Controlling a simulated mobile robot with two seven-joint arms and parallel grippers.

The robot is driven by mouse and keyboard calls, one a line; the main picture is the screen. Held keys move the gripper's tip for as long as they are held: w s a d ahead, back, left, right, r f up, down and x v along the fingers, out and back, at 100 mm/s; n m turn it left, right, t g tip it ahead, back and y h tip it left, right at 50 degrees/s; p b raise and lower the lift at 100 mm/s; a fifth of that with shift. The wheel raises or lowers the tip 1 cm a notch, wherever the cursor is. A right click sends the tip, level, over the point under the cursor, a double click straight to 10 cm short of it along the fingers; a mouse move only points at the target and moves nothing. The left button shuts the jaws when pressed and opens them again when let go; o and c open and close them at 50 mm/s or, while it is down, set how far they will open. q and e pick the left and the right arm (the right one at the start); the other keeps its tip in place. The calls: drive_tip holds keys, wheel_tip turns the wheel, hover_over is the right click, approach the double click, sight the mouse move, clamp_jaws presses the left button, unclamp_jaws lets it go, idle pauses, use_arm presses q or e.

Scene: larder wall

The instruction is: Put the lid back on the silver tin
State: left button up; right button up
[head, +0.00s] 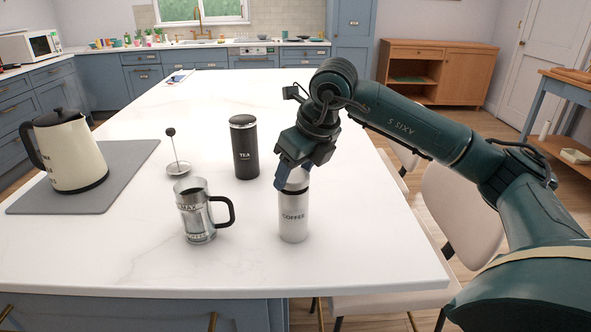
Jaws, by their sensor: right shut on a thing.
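The silver tin (293,218), marked COFFEE, stands upright on the white worktop, right of the middle. My right gripper (291,176) points down at the top of the tin and is shut on the lid (298,178), a pale metal piece mostly hidden by the fingers. The lid is at the tin's mouth; I cannot tell whether it is seated or just above. My left gripper is not in view.
A black TEA tin (245,150) stands behind and left of the silver tin. A glass press jug (198,214) is close on the left, its plunger (178,165) behind it. A cream kettle (70,152) sits on a grey mat (115,180). The worktop (375,255) is clear at right.

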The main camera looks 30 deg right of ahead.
drive_tip(key=shift+f+b, duration=0.55)
drive_tip(key=shift+b, duration=0.1)
idle(1.4)
drive_tip(key=o, duration=1.4)
drive_tip(key=shift+o, duration=0.2)
drive_tip(key=shift+r, duration=0.1)
drive_tip(key=shift+r+p, duration=2.65)
drive_tip(key=shift+r, duration=0.85)
drive_tip(key=shift+c, duration=0.3)
clamp_jaws()
